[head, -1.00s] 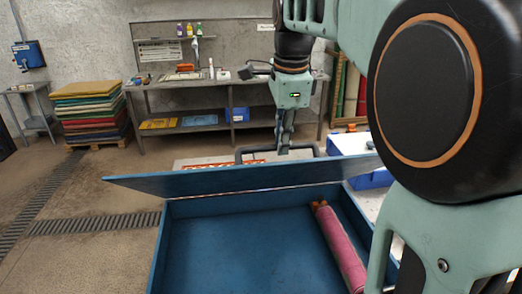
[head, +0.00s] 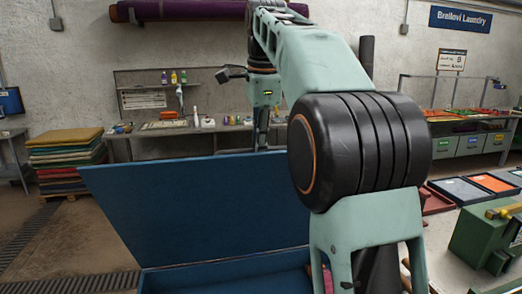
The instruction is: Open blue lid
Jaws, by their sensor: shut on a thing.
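The blue lid (head: 195,205) is raised steeply, its broad flat face toward me. It stands at the far side of the blue box (head: 225,277), whose near part is cut off by the bottom of the picture. My gripper (head: 261,138) points down behind the lid's top edge, right of the middle. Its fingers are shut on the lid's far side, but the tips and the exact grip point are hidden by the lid. My arm covers the lid's right end and much of the box's right side.
A work table (head: 140,137) with bottles stands against the back wall. Stacked mats (head: 65,160) are at the left, with open floor in front. At the right are a table with trays (head: 465,190) and a green machine (head: 490,235) close to my arm.

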